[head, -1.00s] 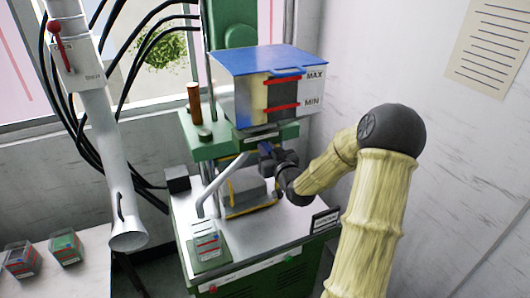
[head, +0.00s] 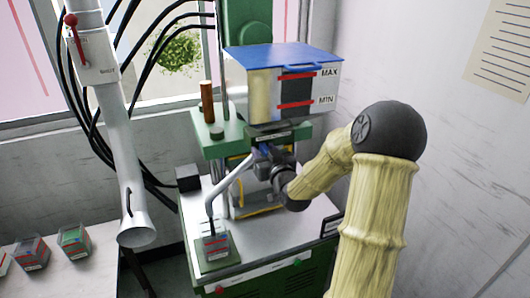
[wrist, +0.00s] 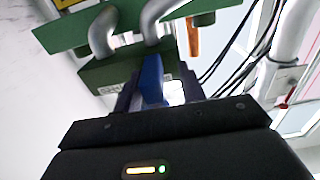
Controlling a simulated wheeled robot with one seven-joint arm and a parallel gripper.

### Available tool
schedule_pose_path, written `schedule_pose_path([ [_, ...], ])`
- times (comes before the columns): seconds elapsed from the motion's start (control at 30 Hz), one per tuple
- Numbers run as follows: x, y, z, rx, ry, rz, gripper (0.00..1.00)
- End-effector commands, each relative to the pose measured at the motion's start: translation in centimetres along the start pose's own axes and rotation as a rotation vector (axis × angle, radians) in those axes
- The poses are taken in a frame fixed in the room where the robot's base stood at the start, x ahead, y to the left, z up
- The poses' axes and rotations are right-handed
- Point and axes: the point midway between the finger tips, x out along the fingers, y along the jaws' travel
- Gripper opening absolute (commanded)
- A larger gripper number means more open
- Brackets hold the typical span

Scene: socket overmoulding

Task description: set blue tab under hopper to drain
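The hopper (head: 262,98) is a clear box with a blue lid, a MAX mark and a MIN mark, on a green machine. Under it, a blue tab (wrist: 152,80) stands out from a green block (wrist: 105,75) in the wrist view. My gripper (wrist: 160,92) has its two dark fingers on either side of the tab, with a bright gap on the tab's right. In the head view my gripper (head: 262,155) is just below the hopper, and the tab is hard to tell apart there. A grey spout (head: 228,185) slopes down left; a thin dark streak runs from its end to a small box (head: 215,246).
A white pipe (head: 115,140) with a red lever (head: 71,20) hangs at the left. Several small bins (head: 74,240) stand on a table at the lower left. Black cables hang behind. A brown cylinder (head: 207,102) stands on the machine's green plate.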

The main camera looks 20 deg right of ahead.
Motion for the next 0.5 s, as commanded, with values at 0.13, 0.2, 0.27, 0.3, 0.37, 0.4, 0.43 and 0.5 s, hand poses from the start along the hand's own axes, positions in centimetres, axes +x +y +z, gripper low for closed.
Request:
schedule_pose_path([
  [0.13,-0.1,0.1,0.0,-0.001,0.0,0.002,0.4],
  [0.2,-0.5,0.2,0.1,-0.002,0.0,0.002,0.4],
  [0.27,-0.9,0.2,0.1,-0.002,0.001,0.003,0.4],
  [0.3,-1.3,0.2,0.1,-0.002,0.001,0.003,0.4],
  [0.37,-2.1,0.2,0.1,-0.003,0.001,0.004,0.4],
  [0.4,-2.7,0.2,0.2,-0.003,0.0,0.004,0.4],
  [0.43,-3.2,0.2,0.2,-0.003,0.0,0.005,0.4],
  [0.5,-4.3,0.2,0.2,-0.005,0.0,0.003,0.4],
])
